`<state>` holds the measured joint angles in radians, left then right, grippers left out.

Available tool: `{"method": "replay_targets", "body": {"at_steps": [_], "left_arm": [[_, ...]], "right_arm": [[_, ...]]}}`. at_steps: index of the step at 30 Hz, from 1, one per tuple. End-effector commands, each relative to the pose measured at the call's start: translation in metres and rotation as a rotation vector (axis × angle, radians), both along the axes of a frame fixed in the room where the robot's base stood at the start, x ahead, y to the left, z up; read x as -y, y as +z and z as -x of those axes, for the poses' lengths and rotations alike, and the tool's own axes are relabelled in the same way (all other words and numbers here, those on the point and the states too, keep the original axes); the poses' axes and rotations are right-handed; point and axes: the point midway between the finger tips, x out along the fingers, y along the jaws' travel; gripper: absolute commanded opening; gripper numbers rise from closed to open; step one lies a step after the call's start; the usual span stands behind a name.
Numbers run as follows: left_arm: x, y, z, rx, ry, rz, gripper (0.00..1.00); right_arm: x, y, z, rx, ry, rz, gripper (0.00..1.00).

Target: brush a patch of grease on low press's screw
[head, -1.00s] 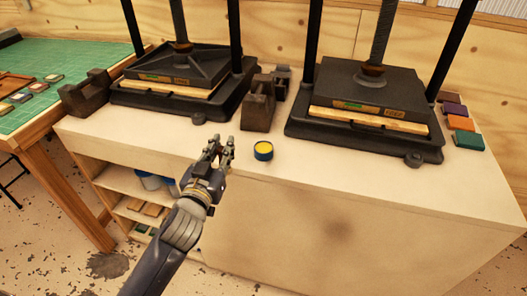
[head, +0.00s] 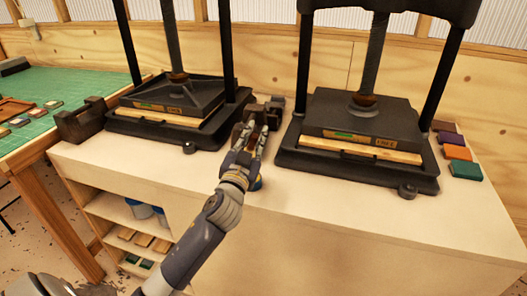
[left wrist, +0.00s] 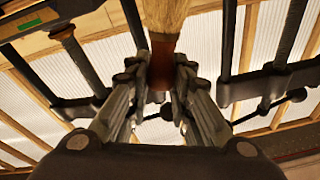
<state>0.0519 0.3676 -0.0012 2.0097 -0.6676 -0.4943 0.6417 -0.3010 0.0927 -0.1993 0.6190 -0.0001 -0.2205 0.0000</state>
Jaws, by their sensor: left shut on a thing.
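Two black presses stand on the bench. The right press's upright screw (head: 377,55) drops from a top beam (head: 390,7) to a thick platen (head: 361,117). The left press's screw (head: 172,40) also shows; its top beam is out of the head view. The right press looks lower. My left gripper (head: 257,137) is between the presses. In the left wrist view it is shut on a brush, with a red-brown handle (left wrist: 161,58) between the fingers and tan bristles (left wrist: 166,14) beyond. My right gripper is out of view.
A dark block (head: 240,130) stands behind my left gripper, between the presses. Coloured blocks (head: 457,152) lie right of the right press. The bench front (head: 330,225) is clear. A green mat (head: 45,95) covers the table at left.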

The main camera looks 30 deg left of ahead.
Motion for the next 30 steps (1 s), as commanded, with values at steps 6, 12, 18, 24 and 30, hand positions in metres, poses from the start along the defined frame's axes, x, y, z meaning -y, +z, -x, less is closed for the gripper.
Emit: {"method": "replay_targets", "body": {"at_steps": [6,12,18,24,30], "left_arm": [[-0.001,-0.022,0.000,-0.001,0.002,-0.004,0.00],[0.000,-0.044,0.000,0.000,0.001,-0.002,0.00],[-0.001,-0.056,0.000,0.000,0.001,-0.002,0.00],[0.000,-0.059,0.000,0.000,0.001,-0.002,0.00],[0.000,-0.058,0.000,0.000,0.001,-0.002,0.00]], "right_arm": [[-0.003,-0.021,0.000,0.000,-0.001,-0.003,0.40],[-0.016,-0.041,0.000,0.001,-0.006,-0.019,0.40],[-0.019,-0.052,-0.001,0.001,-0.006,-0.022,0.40],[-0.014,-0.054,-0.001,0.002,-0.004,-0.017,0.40],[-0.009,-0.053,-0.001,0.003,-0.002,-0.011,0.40]]}}
